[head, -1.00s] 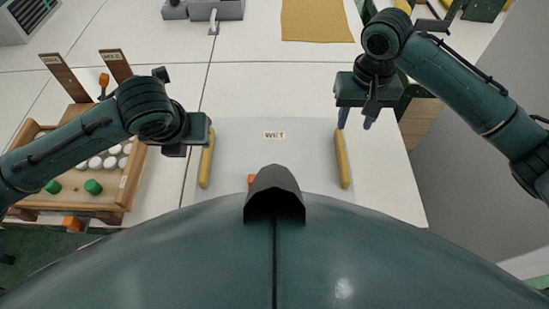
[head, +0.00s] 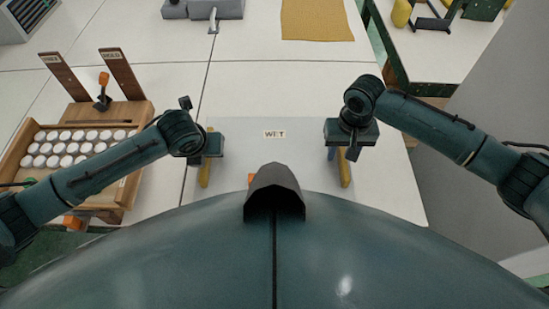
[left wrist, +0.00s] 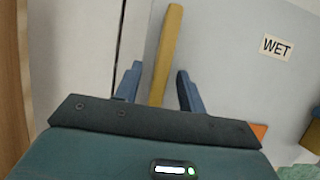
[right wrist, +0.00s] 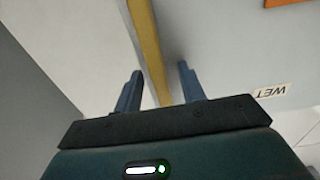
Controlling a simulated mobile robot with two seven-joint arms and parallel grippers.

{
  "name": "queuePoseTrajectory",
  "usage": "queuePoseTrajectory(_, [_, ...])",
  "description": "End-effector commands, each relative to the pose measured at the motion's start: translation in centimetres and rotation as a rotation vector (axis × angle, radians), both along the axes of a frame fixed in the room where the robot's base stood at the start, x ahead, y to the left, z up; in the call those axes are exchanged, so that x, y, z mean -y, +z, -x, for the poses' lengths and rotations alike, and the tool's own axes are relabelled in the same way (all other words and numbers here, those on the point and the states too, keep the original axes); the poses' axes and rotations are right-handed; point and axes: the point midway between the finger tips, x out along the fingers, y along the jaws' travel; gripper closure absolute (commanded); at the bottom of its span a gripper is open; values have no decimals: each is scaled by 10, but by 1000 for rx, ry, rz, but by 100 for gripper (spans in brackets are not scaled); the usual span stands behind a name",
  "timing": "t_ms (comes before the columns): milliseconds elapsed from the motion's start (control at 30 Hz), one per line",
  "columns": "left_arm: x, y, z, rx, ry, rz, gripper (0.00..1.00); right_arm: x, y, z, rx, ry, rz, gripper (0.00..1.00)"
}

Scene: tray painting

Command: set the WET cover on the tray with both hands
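The WET cover (head: 265,165) is a pale grey flat panel with a WET label (head: 275,134) and a yellow bar handle along each side. My left gripper (left wrist: 155,88) is open with its blue fingers on either side of the left yellow handle (left wrist: 168,50). My right gripper (right wrist: 160,88) is open with its fingers on either side of the right yellow handle (right wrist: 146,40). Neither gripper is closed on its handle. Whether the fingers touch the handles cannot be told. My body hides the cover's near edge in the head view.
A wooden tray (head: 135,118) with rows of white discs and two upright labelled boards stands at the left. A mustard cloth (head: 316,20) and a grey container (head: 222,10) lie at the back. Another table (head: 430,55) is at the back right. The white tabletop behind the cover is clear.

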Motion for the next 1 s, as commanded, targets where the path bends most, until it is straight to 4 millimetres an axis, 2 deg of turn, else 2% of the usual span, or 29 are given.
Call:
queuePoseTrajectory(200, [0, 0, 0, 0, 0, 0, 62, 0, 0, 0, 0, 0, 0, 62])
queuePoseTrajectory(667, [0, 0, 0, 0, 1, -1, 99, 0, 0, 0, 0, 0, 0, 99])
queuePoseTrajectory(1000, [0, 0, 0, 0, 1, -1, 100, 0, 0, 0, 0, -1, 0, 100])
